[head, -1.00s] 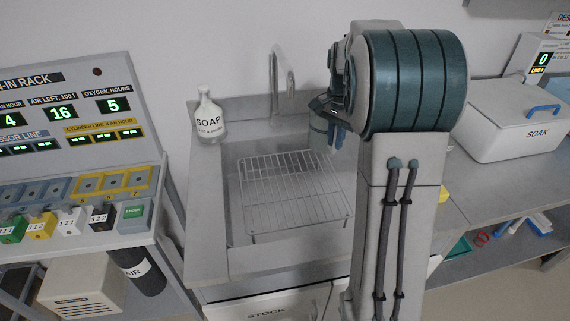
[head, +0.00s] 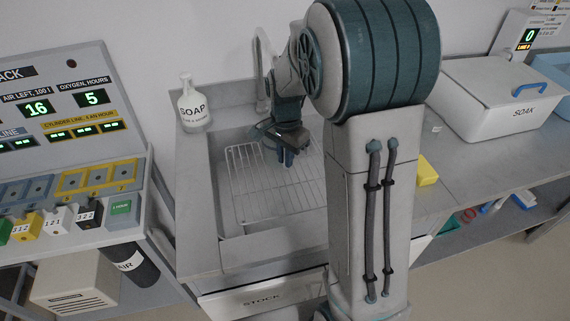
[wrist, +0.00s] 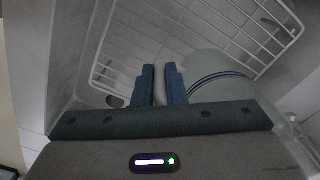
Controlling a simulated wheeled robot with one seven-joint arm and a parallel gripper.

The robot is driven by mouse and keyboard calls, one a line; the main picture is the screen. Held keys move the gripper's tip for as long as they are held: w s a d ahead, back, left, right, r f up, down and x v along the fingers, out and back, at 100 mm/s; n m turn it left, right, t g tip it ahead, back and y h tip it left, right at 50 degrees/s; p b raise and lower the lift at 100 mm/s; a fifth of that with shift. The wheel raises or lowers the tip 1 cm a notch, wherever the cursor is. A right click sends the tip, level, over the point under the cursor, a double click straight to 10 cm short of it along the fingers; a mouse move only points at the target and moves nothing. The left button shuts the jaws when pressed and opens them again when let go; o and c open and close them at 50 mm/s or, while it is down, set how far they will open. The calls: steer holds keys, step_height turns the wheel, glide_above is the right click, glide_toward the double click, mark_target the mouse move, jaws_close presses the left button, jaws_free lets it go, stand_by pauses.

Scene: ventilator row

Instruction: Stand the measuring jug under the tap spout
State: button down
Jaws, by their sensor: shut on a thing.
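The measuring jug (wrist: 212,72) shows in the wrist view as a pale, see-through round vessel with dark blue bands, just right of my fingers. My gripper (head: 287,160) is over the sink in the head view. In the wrist view my gripper (wrist: 161,80) is shut, with a narrow pale part of the jug, seemingly its handle, between the fingers. In the head view I cannot make out the jug behind my gripper and arm. The tap (head: 261,75) rises at the back of the sink; my arm hides its spout. I cannot tell whether the jug touches the rack.
A wire rack (head: 248,193) lies in the sink and also shows in the wrist view (wrist: 118,55). A soap bottle (head: 193,105) stands on the sink's back left corner. The SOAK box (head: 505,105) and a yellow block (head: 427,171) are on the right counter. The control rack (head: 75,140) is at left.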

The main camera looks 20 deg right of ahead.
mark_target(286, 171)
steer(key=shift+f, duration=1.95)
steer(key=c, duration=1.5)
jaws_free()
